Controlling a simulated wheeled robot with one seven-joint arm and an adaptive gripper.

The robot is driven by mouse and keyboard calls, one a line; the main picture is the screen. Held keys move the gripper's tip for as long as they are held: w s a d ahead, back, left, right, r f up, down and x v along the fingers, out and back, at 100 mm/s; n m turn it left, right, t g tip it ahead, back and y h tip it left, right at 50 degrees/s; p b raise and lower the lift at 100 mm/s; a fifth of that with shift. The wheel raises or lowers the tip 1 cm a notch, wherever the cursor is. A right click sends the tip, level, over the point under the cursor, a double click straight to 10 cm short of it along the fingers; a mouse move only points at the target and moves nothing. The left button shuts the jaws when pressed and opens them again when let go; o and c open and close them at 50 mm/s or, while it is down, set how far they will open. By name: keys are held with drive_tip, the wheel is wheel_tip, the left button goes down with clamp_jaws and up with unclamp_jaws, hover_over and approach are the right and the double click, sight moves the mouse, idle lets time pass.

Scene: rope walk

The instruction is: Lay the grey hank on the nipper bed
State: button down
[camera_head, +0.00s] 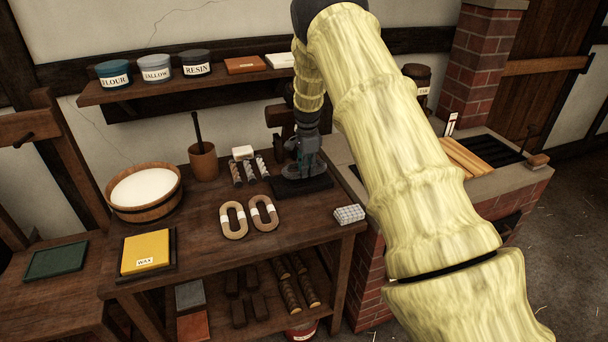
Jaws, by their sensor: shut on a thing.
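My gripper (304,168) is at the back right of the wooden workbench, pointing down just above a dark flat plate, which looks like the nipper bed (318,186). It is shut on a grey thing that looks like the grey hank (291,171). The grey thing is small and hard to separate from the grey jaws. I cannot tell whether it touches the bed. Two tan hanks with white bands, a left one (228,222) and a right one (270,205), lie on the bench in front of the bed.
Several small rolls (248,170) and a white block (243,152) lie just left of the bed. A brown cup (203,163), a white-filled tub (145,211) and a yellow wax block (146,250) stand farther left. A pale grid block (349,214) lies at the right edge.

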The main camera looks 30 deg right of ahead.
drive_tip(key=shift+w+a+r, duration=0.1)
drive_tip(key=shift+w+a, duration=0.25)
wheel_tip(320, 180, down, 3)
drive_tip(key=shift+a+r+p, duration=0.1)
drive_tip(key=shift+p, duration=0.95)
drive_tip(key=shift+f, duration=0.55)
drive_tip(key=shift+r, duration=0.1)
drive_tip(key=c, duration=1.3)
unclamp_jaws()
drive_tip(key=shift+r, duration=0.1)
drive_tip(key=shift+r+b, duration=1.3)
drive_tip(key=shift+r, duration=2.35)
